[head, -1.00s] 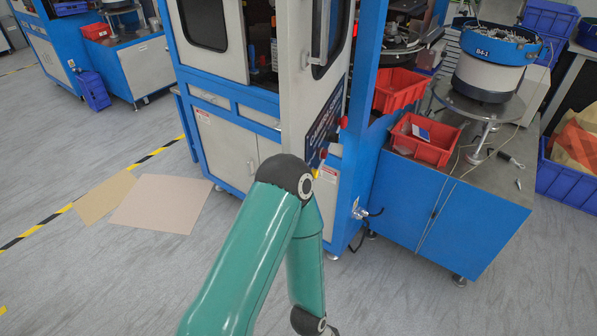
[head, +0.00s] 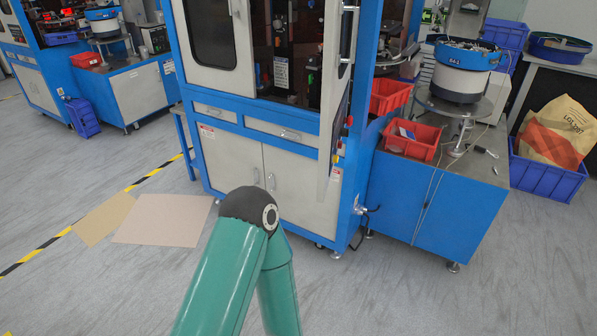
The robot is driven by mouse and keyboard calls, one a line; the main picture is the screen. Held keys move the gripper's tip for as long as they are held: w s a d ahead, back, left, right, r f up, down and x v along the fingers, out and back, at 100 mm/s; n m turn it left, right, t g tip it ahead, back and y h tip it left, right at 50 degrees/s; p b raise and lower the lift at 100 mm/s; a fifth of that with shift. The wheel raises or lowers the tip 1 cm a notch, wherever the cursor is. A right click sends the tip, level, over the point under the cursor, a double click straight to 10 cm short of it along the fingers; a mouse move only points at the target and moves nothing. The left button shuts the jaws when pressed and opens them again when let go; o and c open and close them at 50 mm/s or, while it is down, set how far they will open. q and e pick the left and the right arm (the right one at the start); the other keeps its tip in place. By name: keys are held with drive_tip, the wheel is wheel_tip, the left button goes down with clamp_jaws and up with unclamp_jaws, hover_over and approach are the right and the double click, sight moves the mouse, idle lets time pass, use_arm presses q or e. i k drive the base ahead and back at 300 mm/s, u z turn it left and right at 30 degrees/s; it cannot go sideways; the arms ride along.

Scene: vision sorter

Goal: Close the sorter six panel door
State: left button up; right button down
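The sorter (head: 280,196) is a blue and light grey cabinet in the middle of the head view. Its right-hand panel door (head: 337,100) stands open, swung out toward me and seen nearly edge-on. A metal handle (head: 352,35) shows on its right side near the top of the picture. The left-hand door (head: 215,77), with a dark window, looks flush with the front. Between them the dark interior shows. My green arm rises from the bottom, its black elbow in front of the lower cabinet, apart from the open door in the picture. Neither gripper is visible.
A blue side cabinet (head: 470,220) carries red bins (head: 412,147) and a bowl feeder (head: 460,82) at the right. Flat tan sheets (head: 163,219) lie on the floor at left. A blue crate (head: 545,178) stands far right. The grey floor before the sorter looks clear.

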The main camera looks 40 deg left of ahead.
sight(341, 17)
drive_tip(key=u, duration=0.15)
drive_tip(key=k, duration=0.3)
drive_tip(key=u, duration=0.65)
drive_tip(key=i, duration=1.65)
